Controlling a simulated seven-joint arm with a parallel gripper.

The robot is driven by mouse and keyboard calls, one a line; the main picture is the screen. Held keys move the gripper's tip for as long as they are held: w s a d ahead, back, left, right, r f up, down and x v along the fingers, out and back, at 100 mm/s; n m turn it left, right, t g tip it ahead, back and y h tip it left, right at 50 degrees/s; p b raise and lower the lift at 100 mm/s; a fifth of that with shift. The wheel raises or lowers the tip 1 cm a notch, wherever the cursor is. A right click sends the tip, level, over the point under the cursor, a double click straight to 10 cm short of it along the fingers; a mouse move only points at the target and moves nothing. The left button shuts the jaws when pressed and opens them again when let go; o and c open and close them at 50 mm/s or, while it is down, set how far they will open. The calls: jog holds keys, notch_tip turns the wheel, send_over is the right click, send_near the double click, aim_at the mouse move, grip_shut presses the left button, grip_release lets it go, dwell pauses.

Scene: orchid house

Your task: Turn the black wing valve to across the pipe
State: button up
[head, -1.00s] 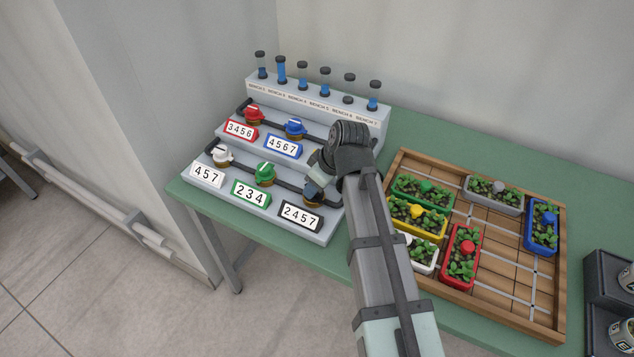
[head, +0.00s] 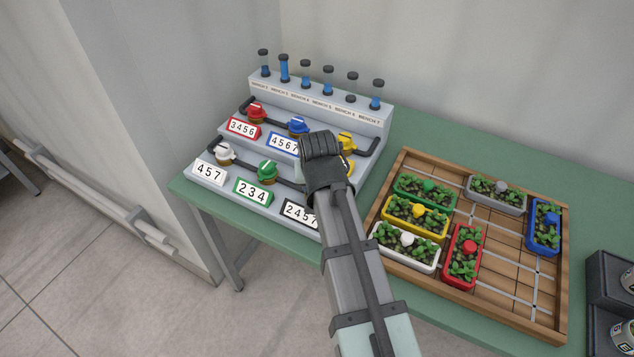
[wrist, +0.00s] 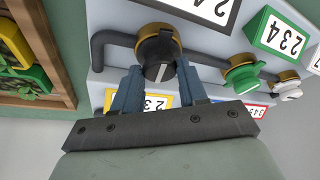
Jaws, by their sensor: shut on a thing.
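The black wing valve (wrist: 161,48) shows in the wrist view, on a brass collar in a dark pipe (wrist: 205,60) that runs roughly left to right. Its wing carries a pale end mark pointing toward my gripper, and it looks about across the pipe. My gripper (wrist: 160,72) has a blue-grey finger on each side of the wing and is shut on it. In the head view my gripper (head: 322,165) hides the black valve.
Close by are a green valve (head: 267,171), white valve (head: 224,153), blue valve (head: 298,125), red valve (head: 256,112) and yellow valve (head: 346,143). Capped tubes (head: 305,73) line the back. A wooden tray (head: 505,285) of planters stands right of my arm.

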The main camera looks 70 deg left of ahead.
jog(key=shift+m+t, duration=0.3)
jog(key=shift+m, duration=0.5)
jog(key=shift+s, duration=0.1)
jog(key=o, duration=1)
jog(key=shift+o, duration=0.2)
jog(key=v, duration=1.3)
jog(key=shift+r, duration=0.4)
